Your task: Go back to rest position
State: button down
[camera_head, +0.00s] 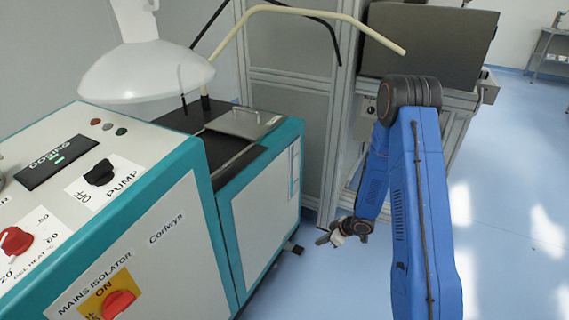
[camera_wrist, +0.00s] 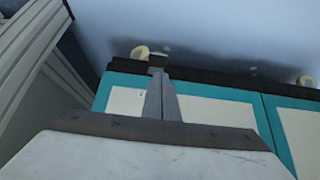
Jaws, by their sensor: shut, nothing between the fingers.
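My gripper (camera_head: 333,236) hangs low at the end of my blue arm, right of the teal and white machine (camera_head: 262,215) in the head view. It is small there and partly dark. In the wrist view my gripper (camera_wrist: 160,98) shows its fingers together with nothing between them. The fingers point toward the lower edge of the machine (camera_wrist: 215,108) and the floor. I cannot tell the exact gap between fingertips and machine, but no contact shows.
The control panel (camera_head: 75,180) with red knobs and a black pump switch fills the left. A white lamp-like hood (camera_head: 145,72) hangs above it. A frame cabinet with a dark monitor (camera_head: 428,45) stands behind my arm. Blue floor (camera_head: 510,220) is free at the right.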

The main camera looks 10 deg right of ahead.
jog(key=d+r+m+t+h, duration=0.1)
jog(key=d+r+m+h, duration=0.2)
jog(key=r, duration=0.9)
jog(key=d+r+m+t+h, duration=0.1)
jog(key=d+r+h, duration=0.3)
jog(key=r, duration=0.7)
jog(key=s+d+r+m+h, duration=0.1)
jog(key=s+d+r+m, duration=0.2)
jog(key=s+r, duration=0.9)
jog(key=s+a+r+m+y, duration=0.1)
jog(key=s+r, duration=0.4)
jog(key=s, duration=0.7)
jog(key=s+a+r+m+g+y, duration=0.1)
jog(key=s+a+r, duration=0.4)
jog(key=s, duration=0.8)
jog(key=shift+s+a+r+m, duration=0.3)
jog(key=shift+a+r+m, duration=0.15)
jog(key=shift+m, duration=0.45)
jog(key=shift+a, duration=0.1)
